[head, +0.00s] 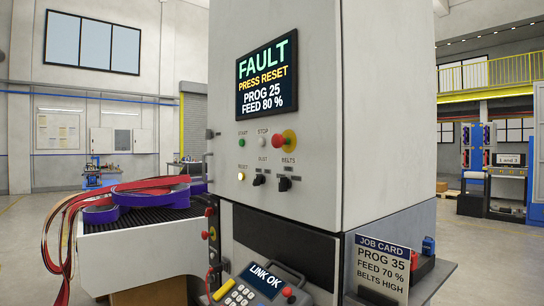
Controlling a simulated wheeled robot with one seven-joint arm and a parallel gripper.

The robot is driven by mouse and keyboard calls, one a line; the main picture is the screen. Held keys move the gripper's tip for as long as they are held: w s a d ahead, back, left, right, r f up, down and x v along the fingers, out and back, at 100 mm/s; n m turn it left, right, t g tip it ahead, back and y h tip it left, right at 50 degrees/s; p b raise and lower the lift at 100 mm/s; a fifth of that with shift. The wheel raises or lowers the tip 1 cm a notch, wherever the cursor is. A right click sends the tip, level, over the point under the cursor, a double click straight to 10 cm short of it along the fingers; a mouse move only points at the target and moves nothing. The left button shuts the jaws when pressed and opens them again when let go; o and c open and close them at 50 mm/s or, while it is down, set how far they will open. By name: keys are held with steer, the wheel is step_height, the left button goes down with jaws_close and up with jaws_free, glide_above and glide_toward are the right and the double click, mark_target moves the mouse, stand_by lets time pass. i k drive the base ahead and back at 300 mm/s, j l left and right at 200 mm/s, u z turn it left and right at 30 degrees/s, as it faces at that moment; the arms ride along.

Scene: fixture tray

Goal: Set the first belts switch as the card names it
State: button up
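A grey machine cabinet (325,110) fills the middle of the head view. On its front, a black rotary switch (284,184) sits under the label "BELTS". Its pointer direction is too small to tell. Another black switch (258,180) is to its left, under a label too small to read surely. The screen (267,72) reads "FAULT, PRESS RESET, PROG 25, FEED 80 %". My gripper is not in view.
A lit yellow reset button (241,177), a green start button (242,142), a pale stop button (262,142) and a red mushroom button (289,140) surround the switches. A keypad pendant (255,287) reading "LINK OK" is below. A conveyor (150,222) with coiled belts (115,208) juts out left.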

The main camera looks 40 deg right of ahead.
mark_target(284, 182)
steer(key=i+z, duration=0.15)
steer(key=z, duration=1.5)
steer(key=i+j+z, duration=0.2)
steer(key=z, duration=0.25)
steer(key=i+j+z, duration=0.2)
steer(key=j+z, duration=0.2)
steer(key=i+j+z, duration=0.1)
steer(key=j+z, duration=0.2)
steer(key=z, duration=0.15)
